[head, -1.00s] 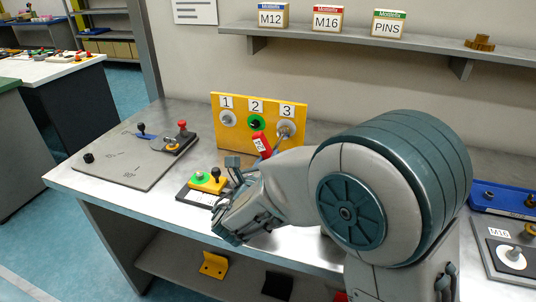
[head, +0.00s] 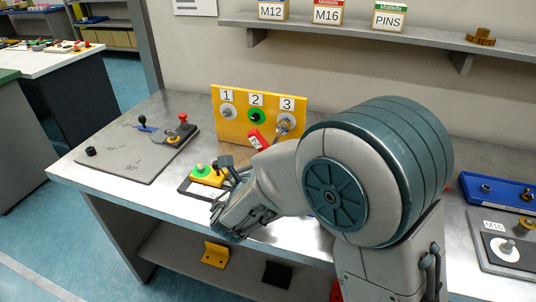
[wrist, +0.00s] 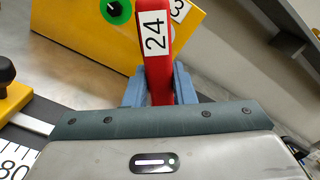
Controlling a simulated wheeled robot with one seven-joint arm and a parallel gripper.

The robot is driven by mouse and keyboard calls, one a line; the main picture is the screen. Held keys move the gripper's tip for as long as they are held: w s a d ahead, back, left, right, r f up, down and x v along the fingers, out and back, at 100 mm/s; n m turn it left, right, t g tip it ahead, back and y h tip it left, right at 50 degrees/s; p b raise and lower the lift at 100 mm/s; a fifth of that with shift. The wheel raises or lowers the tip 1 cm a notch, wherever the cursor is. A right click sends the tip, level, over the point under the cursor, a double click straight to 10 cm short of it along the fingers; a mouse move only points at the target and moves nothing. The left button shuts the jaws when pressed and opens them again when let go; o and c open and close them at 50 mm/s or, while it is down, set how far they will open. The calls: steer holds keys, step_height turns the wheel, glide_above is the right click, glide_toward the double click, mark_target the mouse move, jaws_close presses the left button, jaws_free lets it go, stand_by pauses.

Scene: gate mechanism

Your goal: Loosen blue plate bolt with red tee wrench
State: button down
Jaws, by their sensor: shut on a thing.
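My gripper (wrist: 158,92) is shut on the red tee wrench (wrist: 155,50), whose red body carries a white label reading 24. In the head view the red wrench (head: 258,139) shows in front of the yellow panel, below its port 2; my arm covers my fingertips there. The tee bar and the working end of the wrench cannot be made out. The blue plate (head: 508,206) lies at the far right of the bench, well away from my gripper. A dark bolt (head: 486,188) stands on its left part.
The yellow panel (head: 236,134) with ports 1, 2 and 3 stands close behind the wrench. A grey plate (head: 120,155) with levers lies left. An M16 plate (head: 486,245) lies right, in front of the blue plate.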

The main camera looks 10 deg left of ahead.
steer(key=s, duration=0.5)
steer(key=shift+a, duration=0.2)
steer(key=s+r+p, duration=0.4)
steer(key=s+r, duration=0.1)
steer(key=s, duration=0.2)
steer(key=shift+a, duration=0.25)
stand_by(0.5)
